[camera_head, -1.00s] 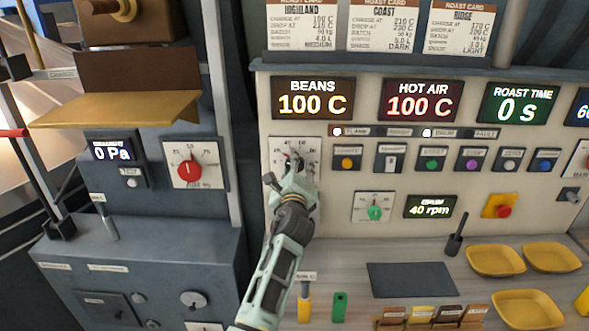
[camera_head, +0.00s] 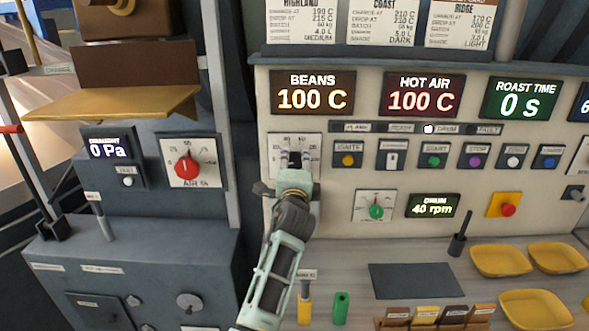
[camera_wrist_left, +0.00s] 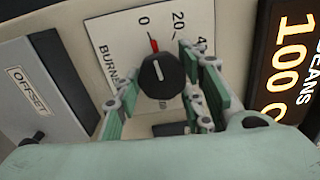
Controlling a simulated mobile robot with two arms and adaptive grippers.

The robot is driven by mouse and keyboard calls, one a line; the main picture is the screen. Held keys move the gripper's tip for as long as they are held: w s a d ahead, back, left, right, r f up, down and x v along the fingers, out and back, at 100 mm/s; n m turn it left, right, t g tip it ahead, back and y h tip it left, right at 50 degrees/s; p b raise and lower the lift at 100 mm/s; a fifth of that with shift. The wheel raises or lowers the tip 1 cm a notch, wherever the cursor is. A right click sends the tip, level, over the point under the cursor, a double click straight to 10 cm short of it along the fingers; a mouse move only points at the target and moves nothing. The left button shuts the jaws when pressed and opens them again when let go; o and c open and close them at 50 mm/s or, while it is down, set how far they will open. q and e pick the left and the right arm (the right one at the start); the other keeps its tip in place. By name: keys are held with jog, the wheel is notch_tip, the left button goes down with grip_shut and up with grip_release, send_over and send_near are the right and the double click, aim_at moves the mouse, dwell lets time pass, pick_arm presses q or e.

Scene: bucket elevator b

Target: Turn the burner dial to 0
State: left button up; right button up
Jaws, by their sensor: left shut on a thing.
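The burner dial is a white plate (camera_wrist_left: 115,35) with a round black knob (camera_wrist_left: 163,75) and a red pointer, seen close in the left wrist view. The red pointer lines up with the 0 mark. My right gripper is not in view.
The BEANS display (camera_head: 313,95) reads 100 C, above the burner dial. An air dial (camera_head: 188,162) with a red knob is on the left panel. A drum dial (camera_head: 376,207) is at lower right. Yellow trays (camera_head: 500,273) lie on the counter at right.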

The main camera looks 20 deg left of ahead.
pick_arm(q)
jog(key=shift+f+n, duration=0.35)
jog(key=shift+n, duration=0.15)
jog(key=o, duration=0.9)
jog(key=shift+o, duration=1)
jog(key=shift+d+r, duration=0.1)
jog(key=shift+r, duration=0.05)
jog(key=v, duration=0.7)
jog(key=shift+s, duration=0.25)
jog(key=shift+d, duration=0.1)
